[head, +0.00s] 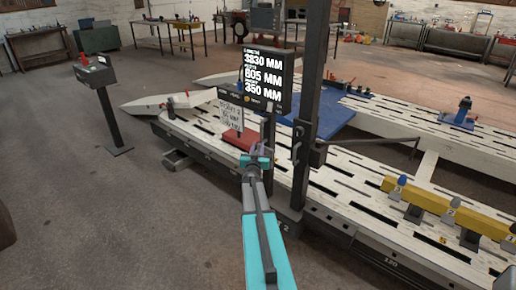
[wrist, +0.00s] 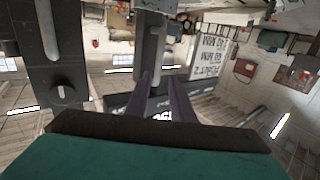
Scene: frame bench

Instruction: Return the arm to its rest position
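My arm reaches from the bottom of the head view toward the bench, and its teal end with my gripper (head: 257,158) is in front of the dark upright beside the display. In the wrist view the two dark fingers of my gripper (wrist: 161,80) stand apart, with a gap between them and nothing visible held. The fingertips are small in the head view, so contact with the upright cannot be told there.
The slotted bench (head: 340,185) fills the right side. A display (head: 263,78) with measurements, a dark post (head: 308,110), a red block (head: 240,138) and a handwritten sheet (head: 231,115) are close to my gripper. A pedestal box (head: 94,72) stands left.

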